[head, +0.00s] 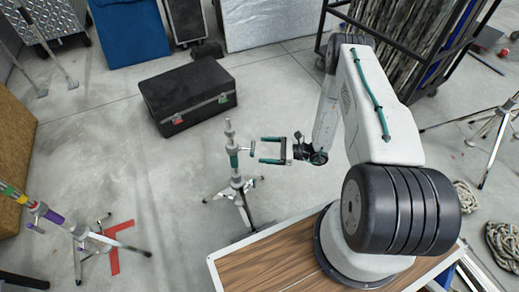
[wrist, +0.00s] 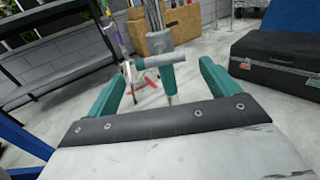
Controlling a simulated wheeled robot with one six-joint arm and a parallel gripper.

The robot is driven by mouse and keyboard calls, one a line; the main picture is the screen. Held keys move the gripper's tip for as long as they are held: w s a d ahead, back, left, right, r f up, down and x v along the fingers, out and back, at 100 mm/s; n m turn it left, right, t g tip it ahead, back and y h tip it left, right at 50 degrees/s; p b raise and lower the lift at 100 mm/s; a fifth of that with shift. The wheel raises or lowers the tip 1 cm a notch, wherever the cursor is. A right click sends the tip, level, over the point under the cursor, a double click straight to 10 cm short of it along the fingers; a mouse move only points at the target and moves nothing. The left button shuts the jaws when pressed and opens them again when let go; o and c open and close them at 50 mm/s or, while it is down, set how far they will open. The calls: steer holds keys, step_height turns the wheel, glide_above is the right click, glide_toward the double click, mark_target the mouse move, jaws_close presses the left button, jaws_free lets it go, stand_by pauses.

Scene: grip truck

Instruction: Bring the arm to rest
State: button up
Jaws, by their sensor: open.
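My gripper (head: 262,151) is open, with its two fingers pointing left in the head view. A grey stand (head: 236,170) with a teal band stands upright just left of the fingertips, on spread legs. In the head view a small gap shows between fingertips and stand. In the wrist view the two teal fingers (wrist: 168,92) are spread wide, and the stand's grey and teal top part (wrist: 165,45) shows beyond and between them. Nothing is held. My arm is stretched out over the floor from its base.
A black case (head: 185,92) lies on the floor behind the stand. Another stand (head: 75,230) with coloured bands is at the left, near a red floor mark (head: 115,245). A rack (head: 410,45) and a tripod (head: 495,125) are at the right. Floor between is clear.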

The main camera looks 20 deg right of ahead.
stand_by(0.5)
steer(key=s+a+r+n+g+y, duration=0.1)
steer(key=s+a+r+n+g, duration=0.1)
steer(key=s+g, duration=0.35)
steer(key=s+r+n+g+h, duration=0.3)
steer(key=r+n, duration=0.2)
steer(key=r, duration=0.5)
steer(key=s+r+n+g+h, duration=0.2)
steer(key=s+r+n+g, duration=0.15)
steer(key=r, duration=0.55)
steer(key=s+r+n+g+h, duration=0.25)
steer(key=r+n, duration=0.25)
steer(key=r, duration=0.5)
steer(key=s+r+n+t+h, duration=0.3)
steer(key=s+r, duration=0.4)
steer(key=r, duration=0.3)
steer(key=s+a+r+n+t+h, duration=0.1)
steer(key=s+r+n+t+h, duration=0.3)
steer(key=r, duration=0.7)
steer(key=s+n+h, duration=0.1)
steer(key=s+h, duration=0.1)
steer(key=s, duration=0.1)
steer(key=shift+a+r, duration=0.15)
steer(key=shift+r, duration=0.1)
